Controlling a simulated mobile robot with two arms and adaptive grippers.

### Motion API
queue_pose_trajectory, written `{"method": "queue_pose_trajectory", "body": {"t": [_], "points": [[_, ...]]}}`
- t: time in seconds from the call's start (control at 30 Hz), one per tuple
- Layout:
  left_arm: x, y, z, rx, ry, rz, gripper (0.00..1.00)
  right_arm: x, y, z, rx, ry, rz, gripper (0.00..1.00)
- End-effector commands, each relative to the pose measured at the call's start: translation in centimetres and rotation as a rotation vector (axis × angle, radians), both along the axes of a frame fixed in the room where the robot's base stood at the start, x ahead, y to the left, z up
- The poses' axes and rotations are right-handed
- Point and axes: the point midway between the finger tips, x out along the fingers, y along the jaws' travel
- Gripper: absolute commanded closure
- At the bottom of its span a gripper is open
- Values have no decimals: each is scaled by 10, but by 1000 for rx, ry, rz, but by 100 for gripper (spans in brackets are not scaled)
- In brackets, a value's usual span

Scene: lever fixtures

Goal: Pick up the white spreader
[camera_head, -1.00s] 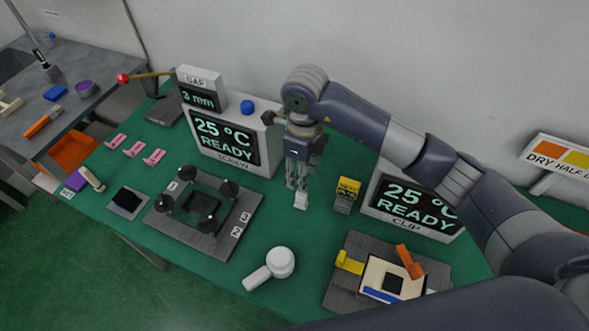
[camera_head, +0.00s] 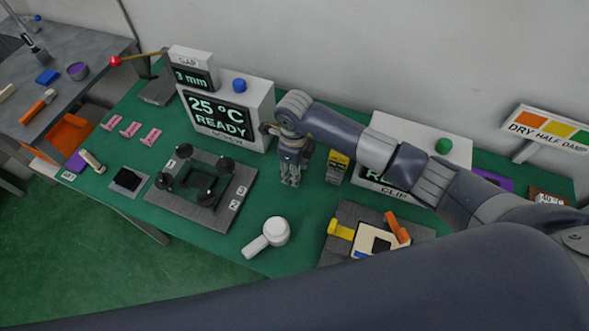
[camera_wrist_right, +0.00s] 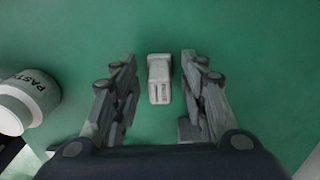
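The white spreader (camera_wrist_right: 159,78) shows in the right wrist view as a small pale block on the green tabletop. My right gripper (camera_wrist_right: 160,88) is open, with one finger on each side of it and a visible gap on both sides. In the head view my right gripper (camera_head: 290,178) points down at the table between the screw display and the yellow-and-black block. The spreader cannot be made out there, as the gripper covers that spot. My left gripper is not in view.
A white paste jar (camera_wrist_right: 27,100) lies left of the gripper in the wrist view. The screw display (camera_head: 222,115) is behind, the dark four-post fixture (camera_head: 204,188) left, the clip fixture (camera_head: 345,220) front right.

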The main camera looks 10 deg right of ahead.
Motion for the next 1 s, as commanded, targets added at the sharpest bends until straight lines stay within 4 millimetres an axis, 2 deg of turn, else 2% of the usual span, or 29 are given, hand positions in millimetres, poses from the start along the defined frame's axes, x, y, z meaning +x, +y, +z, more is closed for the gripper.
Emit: {"method": "queue_pose_trajectory", "body": {"t": [0.17,0.33,0.77,0.87,1.0], "points": [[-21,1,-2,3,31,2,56,0,0,0,1,-1,0,62],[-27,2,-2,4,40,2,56,0,0,0,0,0,-1,100],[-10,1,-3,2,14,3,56,1,0,6,1,-3,0,100],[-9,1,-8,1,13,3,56,2,0,19,1,-7,0,100],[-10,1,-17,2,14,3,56,2,0,48,1,-7,2,100]]}}
